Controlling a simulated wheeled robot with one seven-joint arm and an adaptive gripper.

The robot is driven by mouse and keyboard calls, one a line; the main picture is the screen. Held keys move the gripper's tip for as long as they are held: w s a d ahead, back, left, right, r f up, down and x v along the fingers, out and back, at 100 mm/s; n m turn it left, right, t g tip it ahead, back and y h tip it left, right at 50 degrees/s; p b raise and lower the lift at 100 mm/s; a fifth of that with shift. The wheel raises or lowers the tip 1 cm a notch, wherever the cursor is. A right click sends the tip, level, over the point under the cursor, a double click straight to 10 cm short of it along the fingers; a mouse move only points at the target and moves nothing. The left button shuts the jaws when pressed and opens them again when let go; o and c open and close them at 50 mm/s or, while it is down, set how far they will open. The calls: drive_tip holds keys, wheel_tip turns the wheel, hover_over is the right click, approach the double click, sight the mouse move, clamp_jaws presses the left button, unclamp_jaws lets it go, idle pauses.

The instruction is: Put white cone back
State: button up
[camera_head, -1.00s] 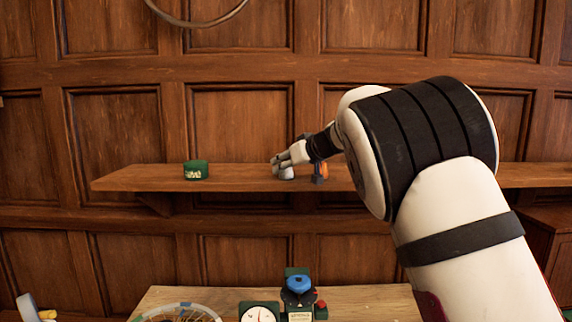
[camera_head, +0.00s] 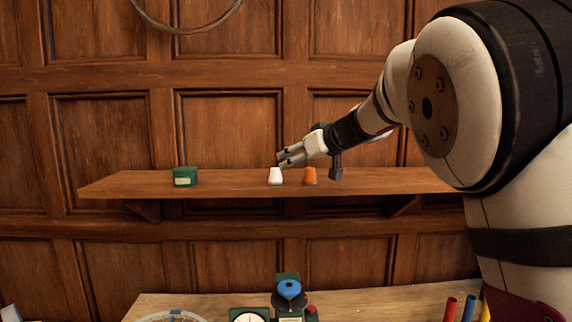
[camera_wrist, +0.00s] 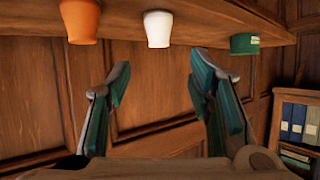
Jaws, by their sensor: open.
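The white cone (camera_head: 275,176) stands upright on the wooden wall shelf (camera_head: 232,182), just left of an orange cone (camera_head: 310,176). My gripper (camera_head: 281,160) is open and empty, just above and to the right of the white cone, apart from it. In the wrist view the picture is upside down; the white cone (camera_wrist: 158,29) shows beyond the gap between my open fingers (camera_wrist: 160,85), with the orange cone (camera_wrist: 80,21) to its left.
A green round box (camera_head: 185,177) with a pale label stands on the shelf's left part. A dark upright object (camera_head: 336,166) stands right of the orange cone. Below, a table (camera_head: 390,303) holds a dial and a blue-topped device (camera_head: 289,289). The shelf between green box and white cone is clear.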

drive_tip(key=s+d+r+m+t+h, duration=0.25)
drive_tip(key=s+d+r+t, duration=0.2)
drive_tip(key=d+r, duration=0.4)
drive_tip(key=s+d+f+m+h, duration=0.1)
drive_tip(key=s+d+m+h, duration=0.5)
drive_tip(key=s+d, duration=0.45)
drive_tip(key=s+a+f+g, duration=0.2)
drive_tip(key=s+f+g, duration=0.1)
drive_tip(key=s+f, duration=0.4)
drive_tip(key=s+a+f+n+g, duration=0.1)
drive_tip(key=s+a+f+g, duration=0.1)
drive_tip(key=s+f, duration=0.5)
drive_tip(key=s+a+f+n+g+y, duration=0.1)
drive_tip(key=s+f+g, duration=0.3)
drive_tip(key=s, duration=1.2)
wheel_tip(320, 180, down, 4)
drive_tip(key=shift+s+a+r, duration=0.1)
drive_tip(key=shift+s+a, duration=0.25)
drive_tip(key=shift+a, duration=0.4)
drive_tip(key=shift+g, duration=0.25)
